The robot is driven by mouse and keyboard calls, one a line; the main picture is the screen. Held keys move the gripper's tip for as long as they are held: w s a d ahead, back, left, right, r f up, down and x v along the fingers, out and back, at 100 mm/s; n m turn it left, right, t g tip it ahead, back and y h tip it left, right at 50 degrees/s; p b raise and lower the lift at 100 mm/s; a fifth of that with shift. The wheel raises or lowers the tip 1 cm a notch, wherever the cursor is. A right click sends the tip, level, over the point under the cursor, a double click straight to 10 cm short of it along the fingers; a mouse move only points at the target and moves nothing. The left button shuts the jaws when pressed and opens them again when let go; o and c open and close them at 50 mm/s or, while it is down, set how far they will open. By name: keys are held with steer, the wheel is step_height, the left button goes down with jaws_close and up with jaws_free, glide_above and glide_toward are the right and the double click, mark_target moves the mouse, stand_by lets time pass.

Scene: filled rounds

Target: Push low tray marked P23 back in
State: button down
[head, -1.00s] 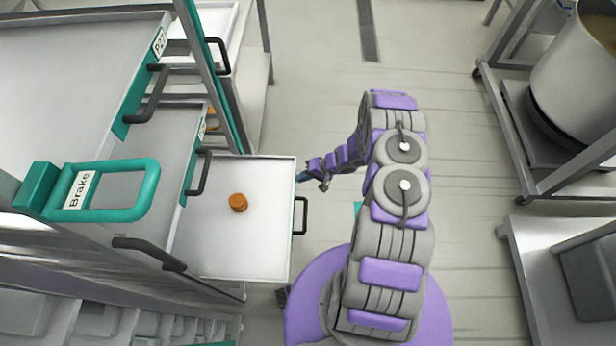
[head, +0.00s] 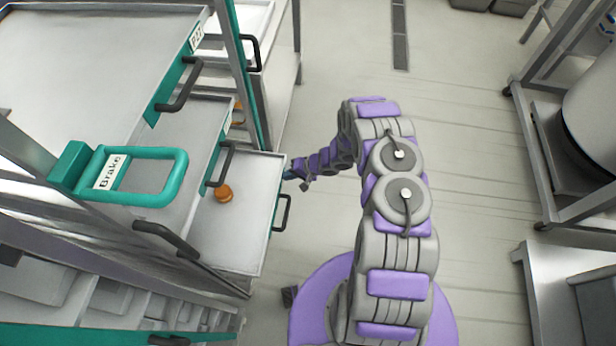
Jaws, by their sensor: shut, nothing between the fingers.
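The low tray (head: 245,225) is a pale pull-out tray sticking out of the rack at its bottom. A small orange-brown round thing (head: 223,194) sits on it near the rack. Its black handle (head: 281,212) is on its right-hand front edge. I cannot see a P23 mark; the front face is turned away. My gripper (head: 288,174) is shut and empty at the tray's far front corner, beyond the handle. It looks close against the front edge, but I cannot tell whether it touches.
Above are a middle tray (head: 195,150) and a top tray (head: 90,50) whose label seems to read P27. A green Brake handle (head: 130,176) juts out at left. A metal stand with a large pot (head: 590,130) is at right.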

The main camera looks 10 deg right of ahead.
steer(key=w+a, duration=0.1)
steer(key=a, duration=0.3)
steer(key=w+a+b, duration=0.1)
steer(key=w+a, duration=0.1)
steer(key=a, duration=0.2)
steer(key=w+a, duration=0.2)
steer(key=a, duration=0.3)
steer(key=shift+w, duration=0.25)
steer(key=shift+w+a+b, duration=0.15)
steer(key=shift+a+b, duration=0.15)
steer(key=shift+a, duration=0.15)
steer(key=shift+a+r, duration=0.1)
